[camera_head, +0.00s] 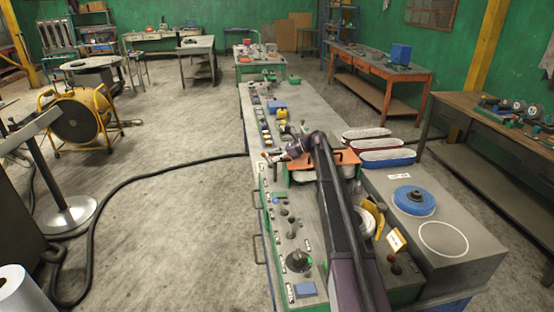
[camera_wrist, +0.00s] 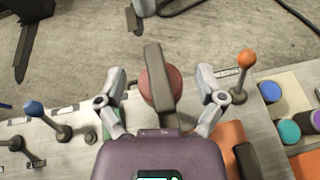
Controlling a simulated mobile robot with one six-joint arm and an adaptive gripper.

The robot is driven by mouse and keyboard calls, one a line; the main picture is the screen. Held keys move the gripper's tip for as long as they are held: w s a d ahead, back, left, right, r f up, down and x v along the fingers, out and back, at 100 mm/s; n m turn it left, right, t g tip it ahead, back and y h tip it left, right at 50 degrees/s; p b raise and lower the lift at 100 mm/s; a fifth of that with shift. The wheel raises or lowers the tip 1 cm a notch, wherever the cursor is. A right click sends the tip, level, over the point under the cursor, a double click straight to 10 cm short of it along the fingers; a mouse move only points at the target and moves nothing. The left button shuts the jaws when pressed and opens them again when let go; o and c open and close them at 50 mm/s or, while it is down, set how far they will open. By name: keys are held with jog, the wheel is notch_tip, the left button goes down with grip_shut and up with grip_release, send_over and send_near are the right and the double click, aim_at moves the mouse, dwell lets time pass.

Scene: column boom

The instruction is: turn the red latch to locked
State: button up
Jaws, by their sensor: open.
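In the wrist view, a dull red round piece (camera_wrist: 147,86) with a grey-brown bar (camera_wrist: 156,62) across it lies straight ahead; I take this to be the latch. The bar points nearly up the picture, slightly tilted. My gripper (camera_wrist: 160,73) is open, with one finger on each side of the bar and a visible gap on both sides. I cannot tell how far above the latch the fingertips are. In the head view, my gripper (camera_head: 271,157) is over the left edge of the long bench, and the latch cannot be made out clearly.
In the wrist view, a blue-knobbed lever (camera_wrist: 34,108) stands left and an orange-knobbed lever (camera_wrist: 246,60) right, near the right finger. Coloured round buttons (camera_wrist: 289,131) lie farther right. In the head view, the long bench (camera_head: 315,110) carries many controls; a black cable (camera_head: 150,178) crosses the floor.

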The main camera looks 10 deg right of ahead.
jog(key=shift+s+m+t, duration=0.15)
jog(key=shift+m+t, duration=0.45)
